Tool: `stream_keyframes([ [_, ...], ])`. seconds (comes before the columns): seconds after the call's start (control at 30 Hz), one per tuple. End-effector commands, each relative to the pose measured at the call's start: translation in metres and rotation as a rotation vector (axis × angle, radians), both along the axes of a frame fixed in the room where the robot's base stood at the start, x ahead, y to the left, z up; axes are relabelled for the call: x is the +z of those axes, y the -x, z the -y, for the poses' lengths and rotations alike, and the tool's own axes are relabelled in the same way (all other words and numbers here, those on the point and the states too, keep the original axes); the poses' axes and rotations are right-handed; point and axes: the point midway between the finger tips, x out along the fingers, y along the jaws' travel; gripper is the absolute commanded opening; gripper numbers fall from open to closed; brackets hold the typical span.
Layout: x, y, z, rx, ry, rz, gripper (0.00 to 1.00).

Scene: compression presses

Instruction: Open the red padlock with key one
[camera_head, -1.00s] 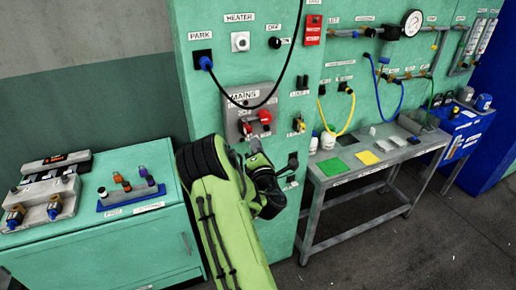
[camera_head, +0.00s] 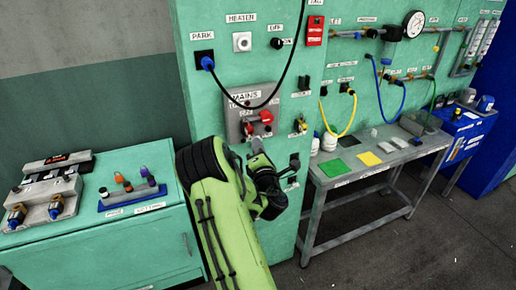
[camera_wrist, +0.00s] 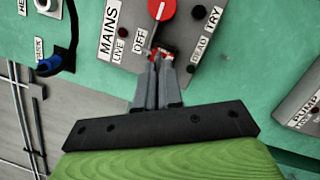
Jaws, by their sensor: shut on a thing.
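The red padlock (camera_wrist: 164,52) shows in the wrist view as a small red patch at my fingertips, below the round red switch knob of the mains box. Most of it is hidden by my fingers. My gripper (camera_wrist: 160,62) is shut, its two grey fingers close together, pointing at the padlock. Key one is between the fingertips and too hidden to make out, so I cannot tell how deep it sits in the lock. In the head view the mains box (camera_head: 240,97) is on the green panel, with my arm in front of its lower part.
A black cable (camera_head: 302,62) loops down from the park socket across the panel. A brass padlock (camera_head: 301,124) hangs to the right of the box. A grey bench (camera_head: 345,178) stands right. A green cabinet (camera_head: 110,235) with a blue tray stands left.

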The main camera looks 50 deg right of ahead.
Motion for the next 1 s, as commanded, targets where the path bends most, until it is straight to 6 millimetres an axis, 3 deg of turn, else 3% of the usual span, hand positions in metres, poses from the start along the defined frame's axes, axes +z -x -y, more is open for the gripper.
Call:
stream_keyframes([
  [1.0, 0.0011, -0.0085, 0.0047, 0.001, 0.001, -0.001, 0.0],
])
